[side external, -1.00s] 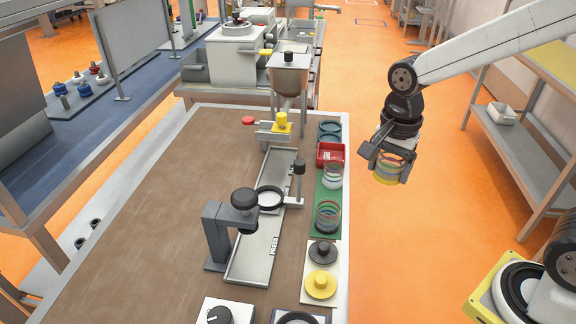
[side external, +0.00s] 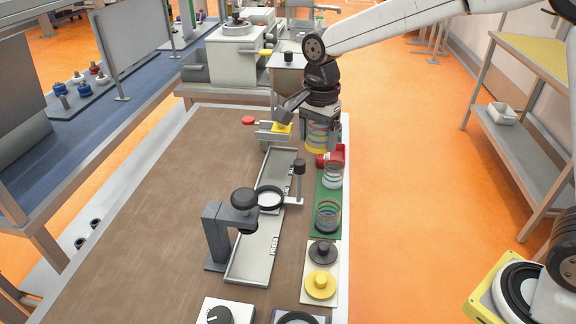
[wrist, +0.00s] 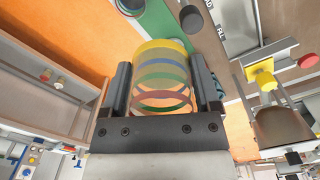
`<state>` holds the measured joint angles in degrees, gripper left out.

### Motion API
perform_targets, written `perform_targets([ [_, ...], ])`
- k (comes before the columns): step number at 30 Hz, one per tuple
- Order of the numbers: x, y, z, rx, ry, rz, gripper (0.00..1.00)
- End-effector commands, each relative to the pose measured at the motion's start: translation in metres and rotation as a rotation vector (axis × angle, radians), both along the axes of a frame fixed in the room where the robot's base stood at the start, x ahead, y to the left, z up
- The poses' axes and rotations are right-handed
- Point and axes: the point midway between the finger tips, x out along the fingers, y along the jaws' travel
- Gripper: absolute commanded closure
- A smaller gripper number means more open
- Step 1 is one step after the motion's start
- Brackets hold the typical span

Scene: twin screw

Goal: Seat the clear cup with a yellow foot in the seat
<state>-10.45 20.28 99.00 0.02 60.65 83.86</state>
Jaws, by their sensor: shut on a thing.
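The clear cup with a yellow foot (side external: 316,140) is held by my gripper (side external: 320,128) above the far right edge of the bench. In the wrist view the cup (wrist: 163,75) sits between the two dark fingers of my gripper (wrist: 161,66), with its yellow foot away from the palm and coloured bands around its wall. A black ring (side external: 259,196), which looks like the seat, lies on the metal track in the middle of the bench. My gripper is behind and to the right of it in the side view.
A black post (side external: 299,168) and a clamp-like stand (side external: 215,235) flank the ring. The brown bench top (side external: 165,210) is clear on the left.

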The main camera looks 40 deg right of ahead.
Motion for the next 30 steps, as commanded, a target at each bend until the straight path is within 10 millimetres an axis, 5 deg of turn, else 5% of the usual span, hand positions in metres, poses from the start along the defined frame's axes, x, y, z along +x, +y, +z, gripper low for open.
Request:
perform_targets([
  [13, 0.065, 0.049, -0.009, 0.0, 0.001, 0.001, 0.78],
  [26, 0.09, 0.075, -0.018, -0.001, 0.002, 0.001, 0.78],
  [30, 0.088, 0.073, -0.042, -0.001, 0.005, 0.0, 0.78],
])
